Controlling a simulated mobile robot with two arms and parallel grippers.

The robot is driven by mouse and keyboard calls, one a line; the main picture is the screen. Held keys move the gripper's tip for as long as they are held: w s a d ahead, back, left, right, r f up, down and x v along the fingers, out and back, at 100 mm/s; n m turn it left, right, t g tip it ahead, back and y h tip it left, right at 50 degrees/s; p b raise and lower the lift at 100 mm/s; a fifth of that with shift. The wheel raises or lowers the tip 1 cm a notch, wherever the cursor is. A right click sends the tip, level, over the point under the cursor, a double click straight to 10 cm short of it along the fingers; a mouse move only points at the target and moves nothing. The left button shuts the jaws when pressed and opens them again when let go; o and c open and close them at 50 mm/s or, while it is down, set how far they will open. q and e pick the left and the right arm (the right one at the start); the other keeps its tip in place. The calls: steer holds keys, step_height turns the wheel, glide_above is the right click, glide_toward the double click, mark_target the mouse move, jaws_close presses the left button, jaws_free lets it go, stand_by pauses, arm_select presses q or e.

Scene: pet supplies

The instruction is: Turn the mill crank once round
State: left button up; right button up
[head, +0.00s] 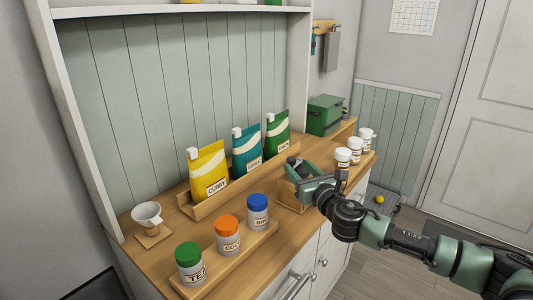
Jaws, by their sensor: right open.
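The mill looks to be the small wooden box (288,195) on the counter, right of the pouch rack. My right gripper (297,170), on the arm from the right, is open at the top of this box. The gripper covers much of the box's top, so I cannot make out the crank clearly or tell whether the fingers touch it. My left gripper is not in view.
Yellow (208,172), teal (246,150) and green (277,136) pouches stand in a wooden rack behind. Green-, orange- and blue-lidded jars (228,236) stand in front. A white cup (147,215) is at left. White-lidded jars (343,158) and a green box (325,115) are at right.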

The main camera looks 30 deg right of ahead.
mark_target(294, 162)
steer(key=w, duration=0.2)
steer(key=w+p, duration=0.1)
steer(key=w, duration=0.1)
steer(key=shift+w+d+r, duration=0.1)
steer(key=shift+d, duration=0.1)
steer(key=shift+w+d+r, duration=0.1)
steer(key=shift+w+r, duration=0.15)
steer(key=shift+w, duration=0.05)
steer(key=w, duration=0.3)
steer(key=shift+d+f+p, duration=0.1)
steer(key=shift+f+p, duration=0.1)
steer(key=shift+p, duration=0.2)
steer(key=shift+w+f, duration=0.15)
steer(key=shift+w, duration=0.2)
steer(key=shift+s, duration=0.15)
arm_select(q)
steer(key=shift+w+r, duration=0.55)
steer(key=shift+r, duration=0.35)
arm_select(e)
jaws_close()
